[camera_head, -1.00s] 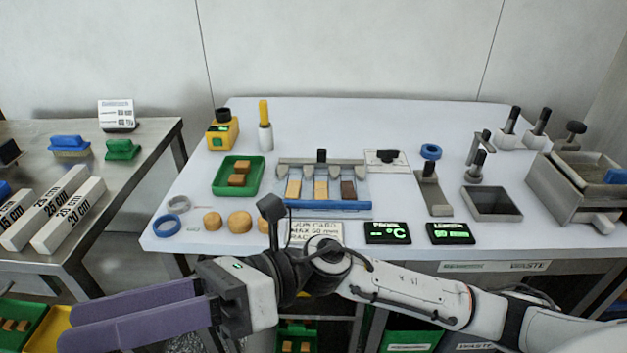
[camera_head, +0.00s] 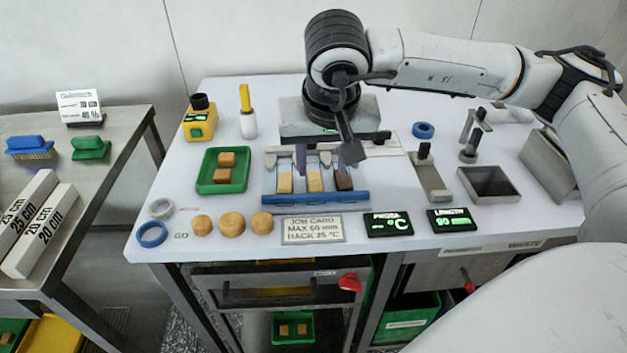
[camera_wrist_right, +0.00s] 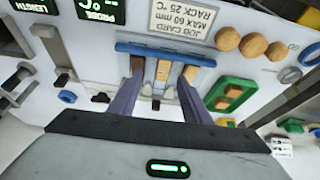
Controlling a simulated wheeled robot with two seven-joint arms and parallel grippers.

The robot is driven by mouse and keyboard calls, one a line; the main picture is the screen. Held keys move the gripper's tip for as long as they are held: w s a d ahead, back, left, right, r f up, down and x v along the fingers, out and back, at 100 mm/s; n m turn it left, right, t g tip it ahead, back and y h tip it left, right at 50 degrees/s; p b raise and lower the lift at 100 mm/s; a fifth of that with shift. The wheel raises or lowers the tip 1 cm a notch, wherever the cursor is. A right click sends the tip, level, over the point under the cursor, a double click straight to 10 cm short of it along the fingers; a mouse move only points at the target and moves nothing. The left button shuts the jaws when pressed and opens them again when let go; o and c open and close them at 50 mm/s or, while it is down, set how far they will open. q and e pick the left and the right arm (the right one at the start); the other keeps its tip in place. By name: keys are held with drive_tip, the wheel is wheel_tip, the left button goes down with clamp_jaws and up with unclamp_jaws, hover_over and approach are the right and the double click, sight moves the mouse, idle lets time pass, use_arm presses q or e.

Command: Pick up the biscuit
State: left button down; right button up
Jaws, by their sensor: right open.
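Three bar-shaped biscuits lie in the blue-fronted rack (camera_head: 316,199): a light left one (camera_head: 285,183), a light middle one (camera_head: 314,182) and a dark right one (camera_head: 344,182). My right gripper (camera_head: 326,162) points down over the rack, open, with purple fingers. In the right wrist view, the right gripper (camera_wrist_right: 160,80) has its fingers on either side of the middle biscuit (camera_wrist_right: 163,70), with nothing held. The fingers partly hide the outer bars. I cannot tell how high the fingertips are. My left gripper is out of view.
A green tray (camera_head: 208,187) with brown blocks stands left of the rack. Several round biscuits (camera_head: 232,222) lie at the front left beside the job card (camera_head: 312,230). Two displays (camera_head: 388,224), a scraper-like tool (camera_head: 431,180) and an open metal box (camera_head: 490,184) stand to the right.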

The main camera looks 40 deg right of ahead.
sight(316, 185)
drive_tip(key=x, duration=0.7)
drive_tip(key=shift+w+a+f+p, duration=0.15)
drive_tip(key=shift+a+p, duration=0.2)
drive_tip(key=shift+p, duration=0.05)
drive_tip(key=c, duration=0.9)
